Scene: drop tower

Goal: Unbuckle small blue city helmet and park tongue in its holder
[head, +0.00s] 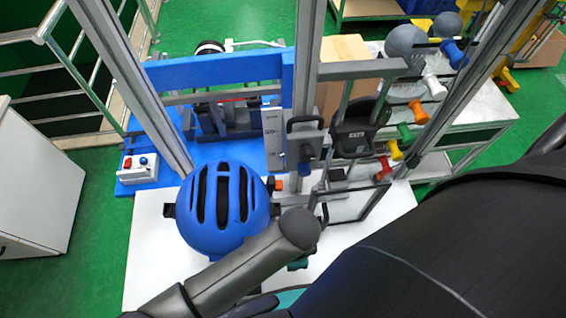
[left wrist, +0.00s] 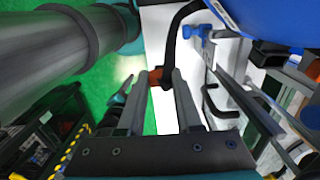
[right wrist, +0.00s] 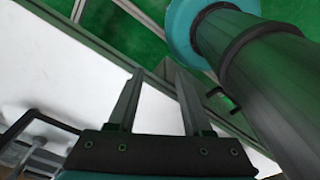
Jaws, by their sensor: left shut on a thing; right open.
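The small blue helmet (head: 225,210) sits over the white tabletop in the head view, vents up; part of its shell shows at the upper right of the left wrist view (left wrist: 280,18). A black strap (left wrist: 174,40) curves down to my left gripper (left wrist: 166,76), which is shut on a small orange-red piece (left wrist: 154,77) at the strap. I cannot tell whether this is the buckle tongue or its socket. A small blue fitting (left wrist: 205,33) stands beside the strap and may be the holder. My right gripper (right wrist: 155,75) is open and empty near the table edge.
Metal uprights (head: 308,70) and a clamp-like carriage stand right behind the helmet. A blue machine base (head: 225,150) with a red-and-blue button box (head: 139,169) lies behind. A rear bench holds coloured knobs and grey balls. The white tabletop (head: 150,250) is clear at left.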

